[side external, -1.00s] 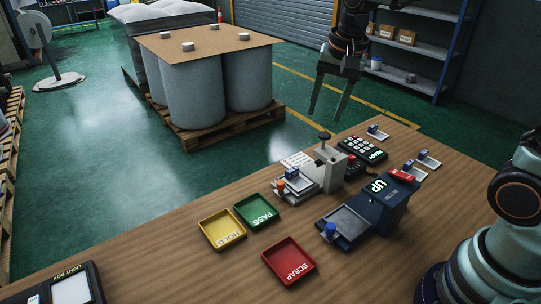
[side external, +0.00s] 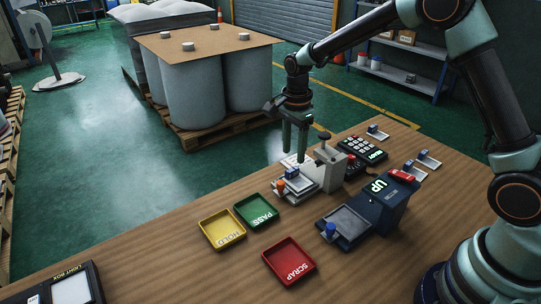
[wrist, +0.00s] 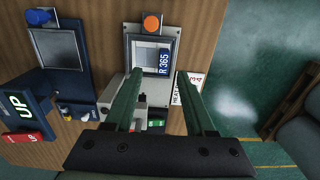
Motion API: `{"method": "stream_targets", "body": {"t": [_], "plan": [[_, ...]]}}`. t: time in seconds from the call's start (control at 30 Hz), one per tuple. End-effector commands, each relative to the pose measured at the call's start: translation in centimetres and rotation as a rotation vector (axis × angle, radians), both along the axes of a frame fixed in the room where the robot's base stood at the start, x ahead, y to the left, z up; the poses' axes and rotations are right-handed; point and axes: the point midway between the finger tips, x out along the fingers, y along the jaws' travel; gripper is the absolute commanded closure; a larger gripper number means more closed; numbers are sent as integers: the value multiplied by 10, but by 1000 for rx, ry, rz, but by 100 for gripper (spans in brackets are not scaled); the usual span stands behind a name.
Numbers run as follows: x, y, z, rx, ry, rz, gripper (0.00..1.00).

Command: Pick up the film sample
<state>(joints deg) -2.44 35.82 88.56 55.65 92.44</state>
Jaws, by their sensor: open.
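The film sample is a pale square (wrist: 151,53) with a blue tag marked R 365. It lies on a grey device with an orange knob (wrist: 152,22). In the side view the sample and its blue tag (side external: 293,173) show on that device, near the table's far edge. My gripper (side external: 294,150) points down above the device, apart from the sample. In the wrist view its two green fingers (wrist: 160,74) are open with nothing held between them. The sample shows ahead of and between the fingertips.
Yellow HOLD (side external: 222,230), green PASS (side external: 256,211) and red SCRAP (side external: 289,261) trays lie on the table. A dark blue UP unit (side external: 381,205) and a keypad (side external: 362,148) stand to the right. A grey post with a black knob (side external: 325,150) rises close beside my gripper.

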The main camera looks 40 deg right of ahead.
Motion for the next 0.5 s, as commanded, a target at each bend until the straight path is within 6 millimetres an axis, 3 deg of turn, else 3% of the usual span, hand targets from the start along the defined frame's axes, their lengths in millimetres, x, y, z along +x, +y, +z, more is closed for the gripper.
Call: {"method": "stream_targets", "body": {"t": [0.27,0.5], "plan": [[1,0,-22,0,2,1,45],[6,0,-55,0,3,1,45]]}}
